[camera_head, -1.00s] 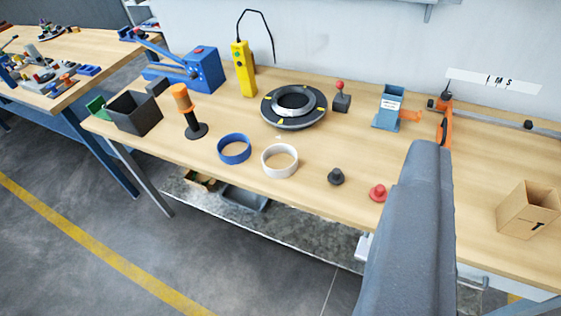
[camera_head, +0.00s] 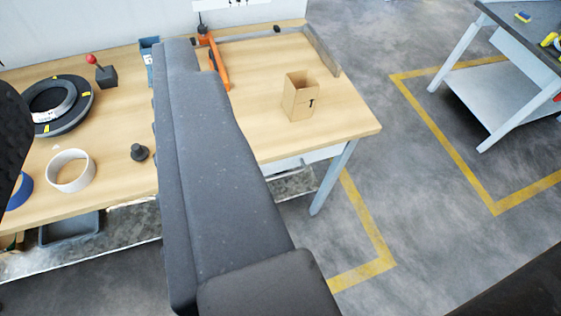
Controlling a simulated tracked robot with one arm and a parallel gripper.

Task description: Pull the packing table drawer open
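The packing table (camera_head: 345,122) has a light wood top and grey legs. A pale panel (camera_head: 300,160) shows under its front edge at the right; it may be the drawer front, and it looks flush with the table. My large grey arm link covers the middle of the view and hides part of the table's front edge. I cannot make out my gripper's fingers, and nothing is seen touching the pale panel.
An open cardboard box (camera_head: 299,98) stands on the right of the tabletop. A black ring (camera_head: 76,122), a white ring (camera_head: 70,170) and a black knob (camera_head: 139,152) are at the left.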

